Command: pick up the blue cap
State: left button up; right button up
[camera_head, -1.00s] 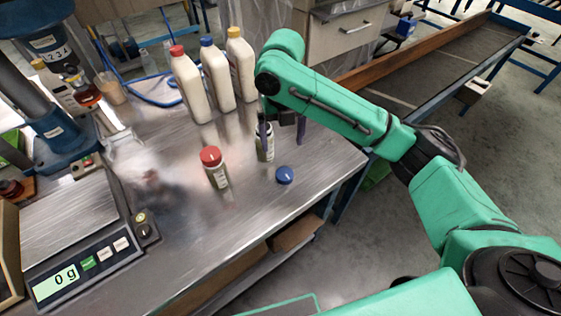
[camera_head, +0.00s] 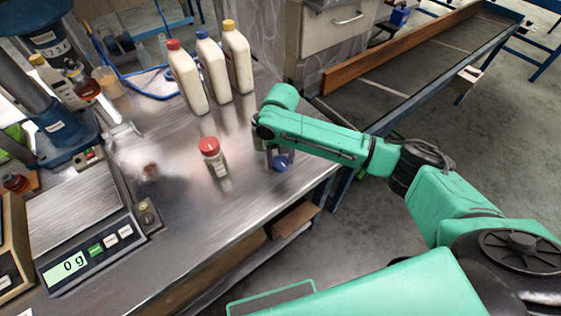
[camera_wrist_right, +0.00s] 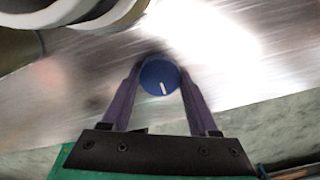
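The blue cap (camera_head: 281,164) lies on the metal table near its right front edge. In the right wrist view the round blue cap (camera_wrist_right: 160,77), with a white mark, sits between the tips of my right gripper (camera_wrist_right: 160,84). The purple fingers stand apart, one on each side of the cap. Whether they touch it is hard to tell. In the head view my right gripper (camera_head: 280,157) points down at the cap, and the arm partly hides the fingers. My left gripper is not in view.
A red-capped bottle (camera_head: 213,157) stands left of the cap. Tall bottles with red (camera_head: 188,80), blue (camera_head: 214,68) and yellow (camera_head: 238,58) caps stand behind. A scale (camera_head: 90,250) reading 0 g is at left.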

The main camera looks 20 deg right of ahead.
jog(key=c, duration=0.3)
jog(key=shift+c, duration=0.2)
jog(key=shift+r, duration=0.15)
